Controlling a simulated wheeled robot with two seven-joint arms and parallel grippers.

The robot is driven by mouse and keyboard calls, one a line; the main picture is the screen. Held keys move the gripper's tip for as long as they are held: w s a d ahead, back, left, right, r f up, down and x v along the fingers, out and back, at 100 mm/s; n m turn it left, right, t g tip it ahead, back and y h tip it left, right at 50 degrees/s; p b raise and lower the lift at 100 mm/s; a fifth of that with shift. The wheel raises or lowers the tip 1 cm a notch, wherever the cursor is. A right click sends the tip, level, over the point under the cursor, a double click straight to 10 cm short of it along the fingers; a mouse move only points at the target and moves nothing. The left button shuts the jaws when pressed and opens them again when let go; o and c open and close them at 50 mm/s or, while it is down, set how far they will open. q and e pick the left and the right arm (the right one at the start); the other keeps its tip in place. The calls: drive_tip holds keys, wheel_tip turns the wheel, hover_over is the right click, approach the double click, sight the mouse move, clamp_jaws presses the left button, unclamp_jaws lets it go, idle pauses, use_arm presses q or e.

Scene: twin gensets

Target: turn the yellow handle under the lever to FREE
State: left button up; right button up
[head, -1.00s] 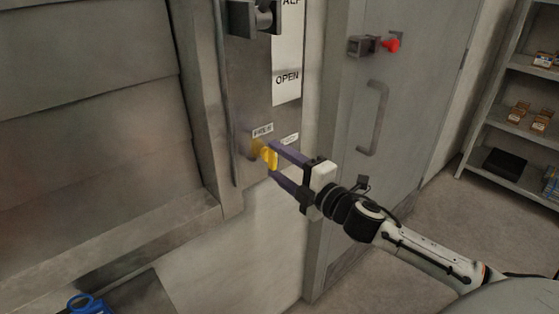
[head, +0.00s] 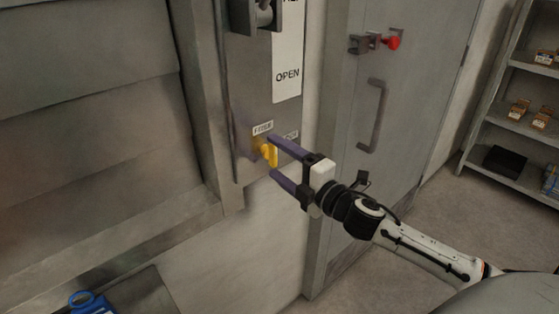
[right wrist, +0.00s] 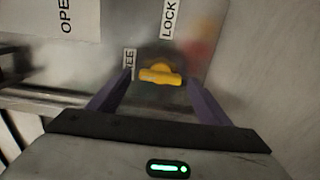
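The yellow handle (head: 272,155) sits low on a grey metal panel (head: 247,85), below the lever (head: 263,14), which is cut off at the top. A label that seems to read FREE (head: 263,128) is above the handle and another label (head: 290,135) is at its upper right; the right wrist view shows LOCK (right wrist: 169,18). My right gripper (head: 271,157) is open, its purple fingertips above and below the handle. In the right wrist view the handle (right wrist: 160,77) lies across the gap between the fingers, with small gaps at both sides. My left gripper is not in view.
A grey door (head: 405,110) with a pull handle (head: 376,115) and a red-knobbed latch (head: 392,41) is right of the panel. Shelves (head: 510,118) stand at the far right. A blue object (head: 90,303) is at the bottom left. Floor right of the door looks clear.

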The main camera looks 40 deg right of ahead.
drive_tip(key=shift+s, duration=0.1)
drive_tip(key=shift+s+f, duration=0.1)
drive_tip(key=shift+s, duration=0.2)
drive_tip(key=s+b, duration=0.1)
drive_tip(key=s, duration=0.8)
drive_tip(key=shift+s+d, duration=0.25)
drive_tip(key=shift+d, duration=0.15)
drive_tip(key=s+a+f+m+g+h, duration=0.1)
drive_tip(key=s+f+m+g, duration=0.15)
drive_tip(key=f+m, duration=0.45)
drive_tip(key=s+a+f+m+g+h, duration=0.1)
drive_tip(key=s+a+f+m+g, duration=0.15)
drive_tip(key=f, duration=0.85)
drive_tip(key=s+a+f+m+g+y, duration=0.2)
drive_tip(key=s+a+f+m+g, duration=0.2)
drive_tip(key=s+a+f+m, duration=0.3)
drive_tip(key=s+a+f, duration=0.4)
drive_tip(key=a+f, duration=0.4)
drive_tip(key=shift+a+f+m+g+y, duration=0.3)
drive_tip(key=shift+a+f+m+y, duration=0.05)
drive_tip(key=shift+a+f+y, duration=0.05)
